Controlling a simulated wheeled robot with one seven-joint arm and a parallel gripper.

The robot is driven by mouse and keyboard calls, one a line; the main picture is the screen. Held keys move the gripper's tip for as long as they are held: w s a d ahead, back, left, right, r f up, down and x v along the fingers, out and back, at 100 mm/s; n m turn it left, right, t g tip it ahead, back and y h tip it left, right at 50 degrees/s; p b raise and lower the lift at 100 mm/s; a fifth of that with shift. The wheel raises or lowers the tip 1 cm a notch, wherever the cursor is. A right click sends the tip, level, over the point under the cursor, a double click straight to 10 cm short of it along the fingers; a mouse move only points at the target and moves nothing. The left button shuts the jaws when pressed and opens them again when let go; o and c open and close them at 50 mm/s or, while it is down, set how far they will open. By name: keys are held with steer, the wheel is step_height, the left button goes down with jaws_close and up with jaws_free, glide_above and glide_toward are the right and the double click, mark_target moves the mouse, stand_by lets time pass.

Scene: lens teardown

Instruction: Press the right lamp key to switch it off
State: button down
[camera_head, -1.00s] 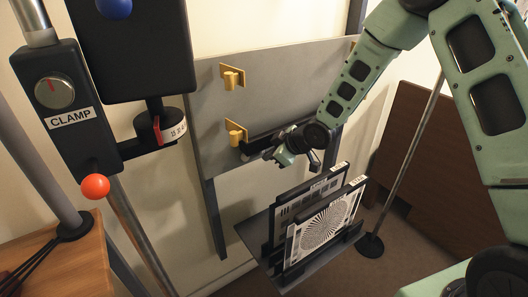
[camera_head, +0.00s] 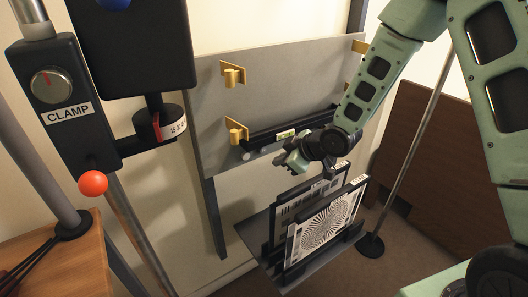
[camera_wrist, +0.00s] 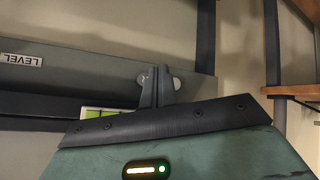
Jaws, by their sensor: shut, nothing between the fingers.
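My gripper (camera_head: 281,160) hangs in front of the lower edge of the grey board, above the chart rack, in the head view. In the wrist view its dark fingers (camera_wrist: 157,88) are together with nothing between them.
The grey board (camera_head: 290,85) carries brass clips (camera_head: 232,75) and a black rail with a green level (camera_head: 285,134). Test charts (camera_head: 325,222) stand in a rack below my gripper. A clamp box (camera_head: 62,95) with an orange ball knob (camera_head: 93,183) is at left.

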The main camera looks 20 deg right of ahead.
steer(key=shift+s+d, duration=0.2)
steer(key=shift+s, duration=0.45)
stand_by(0.3)
stand_by(1.4)
steer(key=s+n+b, duration=0.1)
steer(key=n, duration=0.3)
steer(key=n+b, duration=0.1)
steer(key=n, duration=0.3)
steer(key=s+d+f+n+t+b, duration=0.1)
steer(key=n+b, duration=0.1)
steer(key=n, duration=0.2)
steer(key=shift+s+y, duration=0.3)
steer(key=n, duration=0.2)
steer(key=s+n+b, duration=0.1)
steer(key=n, duration=0.2)
steer(key=shift+d+t, duration=0.1)
steer(key=shift+t, duration=0.2)
steer(key=shift+w+r, duration=0.1)
